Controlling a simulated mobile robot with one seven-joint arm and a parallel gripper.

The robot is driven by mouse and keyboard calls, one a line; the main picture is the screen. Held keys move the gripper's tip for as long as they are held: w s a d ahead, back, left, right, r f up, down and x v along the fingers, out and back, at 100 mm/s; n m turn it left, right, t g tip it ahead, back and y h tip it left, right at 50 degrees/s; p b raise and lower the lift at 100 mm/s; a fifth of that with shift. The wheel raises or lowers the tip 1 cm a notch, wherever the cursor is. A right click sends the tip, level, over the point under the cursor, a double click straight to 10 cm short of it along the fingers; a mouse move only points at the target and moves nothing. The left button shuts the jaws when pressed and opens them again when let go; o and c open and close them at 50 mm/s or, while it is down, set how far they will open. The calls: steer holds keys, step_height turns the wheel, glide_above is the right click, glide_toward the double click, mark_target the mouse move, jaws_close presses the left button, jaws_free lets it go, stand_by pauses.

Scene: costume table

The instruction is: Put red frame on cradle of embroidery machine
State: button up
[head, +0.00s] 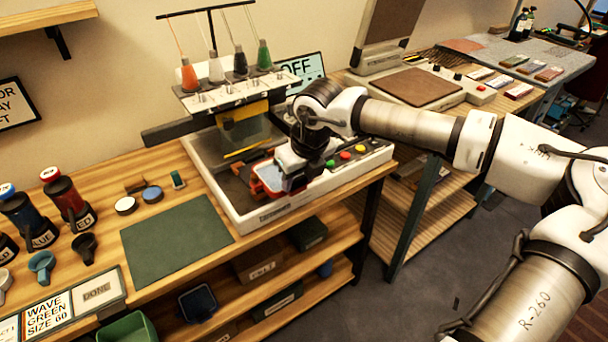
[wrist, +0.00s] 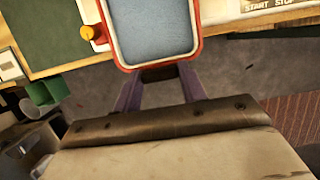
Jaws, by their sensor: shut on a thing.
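The red frame (head: 270,179) is a rounded red rim around blue-grey cloth. My gripper (head: 289,183) holds it above the front part of the embroidery machine (head: 230,203), inside its white-walled bed. In the wrist view the frame (wrist: 155,32) extends away from my gripper (wrist: 159,76), whose purple fingers are shut at the frame's near edge. A yellow-and-red knob (wrist: 88,33) shows at the frame's left side. The cradle is not clearly distinguishable; my gripper and the frame cover part of the bed. I cannot tell whether the frame touches the machine.
Thread cones (head: 189,76) stand above the machine's head. Coloured buttons (head: 345,155) line its right front edge. A second table (head: 455,115) stands at right.

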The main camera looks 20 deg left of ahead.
steer(key=shift+w+a+f, duration=0.55)
steer(key=shift+w+a, duration=0.15)
steer(key=shift+a, duration=0.15)
steer(key=shift+w+a+f, duration=0.5)
steer(key=shift+w+a, duration=0.2)
steer(key=shift+a, duration=0.1)
steer(key=shift+b, duration=0.7)
steer(key=shift+w+a+f+b, duration=0.25)
steer(key=shift+w+a+b, duration=0.3)
steer(key=shift+a, duration=0.25)
steer(key=shift+w+a+f+b, duration=0.2)
steer(key=shift+w+a+b, duration=0.25)
steer(key=shift+w+a, duration=0.25)
steer(key=shift+b, duration=0.6)
stand_by(0.8)
steer(key=shift+f+b, duration=1.1)
steer(key=shift+b, duration=0.1)
stand_by(0.8)
steer(key=o, duration=1)
